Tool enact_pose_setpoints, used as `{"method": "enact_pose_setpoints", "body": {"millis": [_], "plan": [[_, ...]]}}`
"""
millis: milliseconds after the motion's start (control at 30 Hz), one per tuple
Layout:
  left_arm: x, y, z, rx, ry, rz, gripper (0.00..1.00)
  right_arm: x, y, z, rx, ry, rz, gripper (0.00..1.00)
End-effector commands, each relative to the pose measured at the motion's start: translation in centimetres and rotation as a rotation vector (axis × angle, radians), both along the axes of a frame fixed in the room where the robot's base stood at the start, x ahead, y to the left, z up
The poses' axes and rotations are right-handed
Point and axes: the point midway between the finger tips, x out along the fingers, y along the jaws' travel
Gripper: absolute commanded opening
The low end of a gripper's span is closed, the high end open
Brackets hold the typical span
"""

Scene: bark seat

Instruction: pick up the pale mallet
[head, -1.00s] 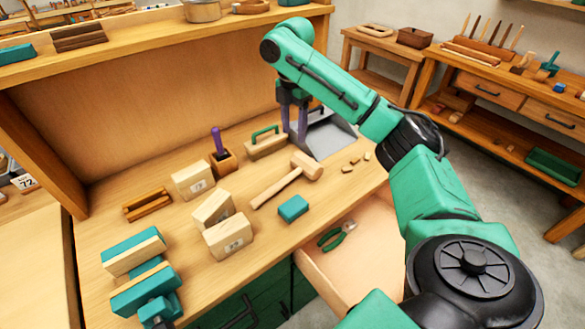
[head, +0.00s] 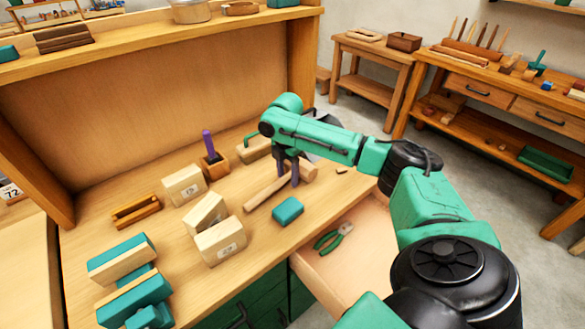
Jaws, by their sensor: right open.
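The pale mallet (head: 264,194) lies on the workbench (head: 165,235), its handle pointing to the lower left and its head at the upper right, partly hidden by my right gripper. My right gripper (head: 288,184) points down at the mallet, near where the handle meets the head. Its purple-grey fingers are open. I cannot tell whether they straddle the handle or are still above it. My left gripper is not in view.
A teal block (head: 288,211) lies just in front of the mallet. Pale wooden blocks (head: 220,241) stand to its left. A wooden holder (head: 214,165) with a purple-handled tool stands behind. An open drawer (head: 352,258) holds green-handled pliers (head: 333,236).

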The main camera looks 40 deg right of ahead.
Motion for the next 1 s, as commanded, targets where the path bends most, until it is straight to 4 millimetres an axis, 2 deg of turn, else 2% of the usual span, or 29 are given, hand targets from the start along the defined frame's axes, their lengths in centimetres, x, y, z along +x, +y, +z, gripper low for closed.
{"method": "enact_pose_setpoints", "body": {"millis": [200,233,367,1000], "plan": [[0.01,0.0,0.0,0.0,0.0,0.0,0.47,0.02,0.0,-0.38,0.0,-0.001,0.0,0.57],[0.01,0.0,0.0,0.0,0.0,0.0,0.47,0.02,0.0,-0.37,0.0,-0.001,0.0,0.5],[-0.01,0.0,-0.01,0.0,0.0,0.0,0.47,0.02,0.01,-0.35,0.0,-0.001,0.0,0.0],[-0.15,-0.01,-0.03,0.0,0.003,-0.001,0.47,0.05,0.01,-0.29,0.0,-0.002,0.0,0.0]]}}
